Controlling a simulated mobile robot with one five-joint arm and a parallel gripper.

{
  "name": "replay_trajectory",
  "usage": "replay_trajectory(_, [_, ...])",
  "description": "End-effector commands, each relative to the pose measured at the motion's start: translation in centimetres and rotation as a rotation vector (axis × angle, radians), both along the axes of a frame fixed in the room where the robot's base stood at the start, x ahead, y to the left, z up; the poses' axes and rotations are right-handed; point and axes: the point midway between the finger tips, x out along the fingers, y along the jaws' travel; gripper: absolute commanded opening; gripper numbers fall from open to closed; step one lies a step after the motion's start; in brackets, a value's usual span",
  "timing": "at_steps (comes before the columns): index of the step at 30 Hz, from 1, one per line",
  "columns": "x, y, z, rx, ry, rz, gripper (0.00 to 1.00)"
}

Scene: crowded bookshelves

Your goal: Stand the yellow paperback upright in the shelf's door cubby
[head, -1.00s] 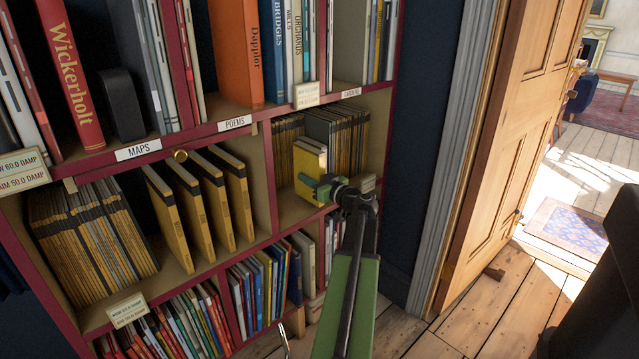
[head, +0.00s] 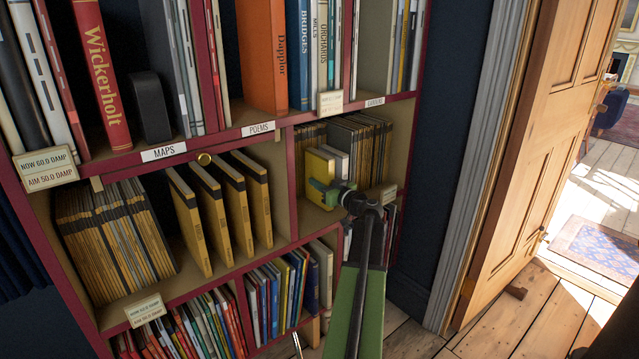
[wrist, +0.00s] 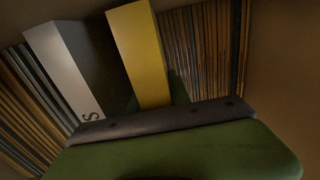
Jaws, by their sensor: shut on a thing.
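The yellow paperback (head: 319,166) is inside the right-hand middle cubby (head: 298,213), the one nearest the door. It looks close to upright, with its lower part hidden by my gripper. My gripper (head: 327,191) reaches into the cubby from the front and is shut on the paperback. In the wrist view the yellow paperback (wrist: 138,52) rises from behind the gripper's dark bar. I cannot tell whether its base touches the cubby floor.
A pale grey-white book (wrist: 62,68) stands beside the paperback, with a gap between them in the wrist view. Thin brown-spined volumes (head: 362,145) fill the cubby's back. The wooden door (head: 530,130) is open at right.

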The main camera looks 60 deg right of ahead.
Motion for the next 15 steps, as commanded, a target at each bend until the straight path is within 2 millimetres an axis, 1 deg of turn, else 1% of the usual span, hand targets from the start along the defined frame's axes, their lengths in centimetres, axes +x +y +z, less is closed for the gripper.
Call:
replay_trajectory(8, [0.0,0.01,-0.62,0.001,-0.001,0.0,0.0])
replay_trajectory(14, [0.0,0.01,-0.47,0.001,-0.001,0.0,0.0])
replay_trajectory(15, [0.0,0.01,-0.47,0.001,-0.001,0.0,0.29])
